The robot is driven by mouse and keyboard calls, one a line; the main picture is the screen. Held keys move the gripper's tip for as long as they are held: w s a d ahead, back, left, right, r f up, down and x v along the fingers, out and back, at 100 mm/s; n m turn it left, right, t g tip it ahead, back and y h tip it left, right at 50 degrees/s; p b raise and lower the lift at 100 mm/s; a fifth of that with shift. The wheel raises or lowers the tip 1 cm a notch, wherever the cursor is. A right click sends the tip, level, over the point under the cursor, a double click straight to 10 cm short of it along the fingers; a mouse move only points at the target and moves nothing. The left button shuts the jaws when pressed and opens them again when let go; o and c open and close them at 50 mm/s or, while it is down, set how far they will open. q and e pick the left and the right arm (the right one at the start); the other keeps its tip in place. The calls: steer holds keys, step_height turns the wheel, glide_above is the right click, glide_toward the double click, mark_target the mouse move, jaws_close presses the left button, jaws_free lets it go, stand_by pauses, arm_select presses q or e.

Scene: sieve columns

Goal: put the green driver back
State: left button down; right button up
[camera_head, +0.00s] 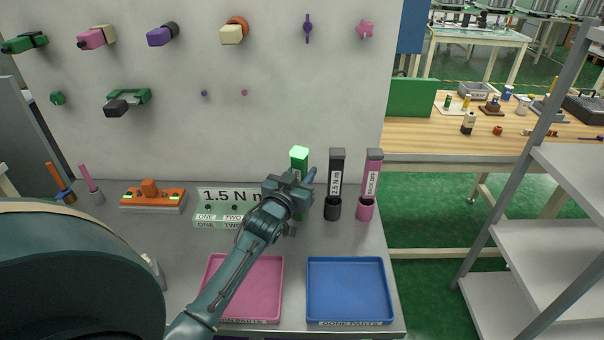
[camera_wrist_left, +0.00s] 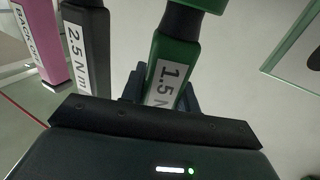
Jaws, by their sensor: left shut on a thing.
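The green driver (camera_head: 299,158) stands about upright, its lit top above my left gripper (camera_head: 303,184). In the left wrist view the green driver (camera_wrist_left: 173,62) shows a "1.5 N m" label between the fingers. My left gripper is shut on it. A bit of green (camera_head: 299,214) shows below the gripper, perhaps its holder. The gripper hides the driver's lower part, so I cannot tell whether it is seated. My right gripper is not in view.
A dark "2.5 N m" driver (camera_head: 335,172) and a pink "BACK OFF" driver (camera_head: 371,175) stand close to the right. A "1.5 N m" sign block (camera_head: 212,209) is left. Pink (camera_head: 272,275) and blue (camera_head: 348,288) trays lie in front. A pegboard wall (camera_head: 200,120) rises behind.

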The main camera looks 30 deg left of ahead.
arm_select(q)
steer(key=c, duration=1)
jaws_free()
steer(key=shift+c, duration=0.2)
steer(key=shift+r, duration=0.1)
steer(key=s+d, duration=0.2)
steer(key=s, duration=1)
